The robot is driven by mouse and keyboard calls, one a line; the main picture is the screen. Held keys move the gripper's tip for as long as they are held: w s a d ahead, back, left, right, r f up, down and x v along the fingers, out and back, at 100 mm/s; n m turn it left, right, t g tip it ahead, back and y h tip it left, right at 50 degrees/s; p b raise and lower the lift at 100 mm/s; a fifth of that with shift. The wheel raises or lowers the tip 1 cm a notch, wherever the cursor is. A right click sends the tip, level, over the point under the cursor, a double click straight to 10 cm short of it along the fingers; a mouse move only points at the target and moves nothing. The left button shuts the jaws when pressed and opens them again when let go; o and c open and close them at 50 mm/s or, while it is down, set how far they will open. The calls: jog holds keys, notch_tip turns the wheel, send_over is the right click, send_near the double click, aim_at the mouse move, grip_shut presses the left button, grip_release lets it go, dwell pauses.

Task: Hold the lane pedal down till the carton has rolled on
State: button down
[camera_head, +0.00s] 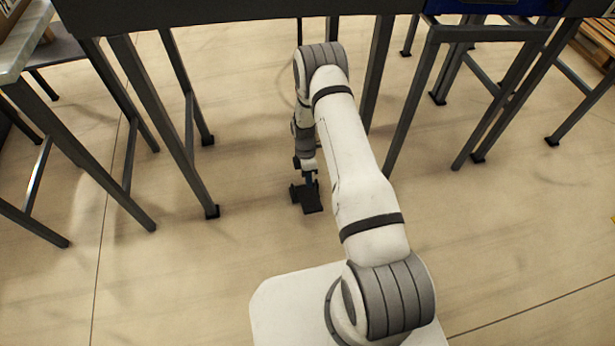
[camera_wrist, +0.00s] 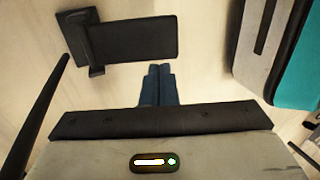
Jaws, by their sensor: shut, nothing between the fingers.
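The black pedal (camera_head: 313,203) is on the floor below the dark lane frame, and my arm reaches down to it in the head view. In the wrist view the pedal (camera_wrist: 132,42) shows as a flat dark plate with an upright piece at its left end. My gripper (camera_wrist: 158,67) is shut and empty, its blue-grey fingertips at the plate's lower edge in the picture. My gripper also shows small in the head view (camera_head: 309,180), just above the pedal. I cannot tell whether they touch, or whether the pedal is down. No carton is recognisable on the lane.
Dark lane legs (camera_head: 175,120) stand left of my arm, and more legs (camera_head: 410,100) stand to its right. A table (camera_head: 25,45) is cut off at the top left. A wooden pallet (camera_head: 597,38) lies at the top right. The floor around the pedal is clear.

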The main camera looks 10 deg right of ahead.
aim_at(311, 205)
jog(key=b+x, duration=0.3)
jog(key=x, duration=0.6)
jog(key=shift+f, duration=0.1)
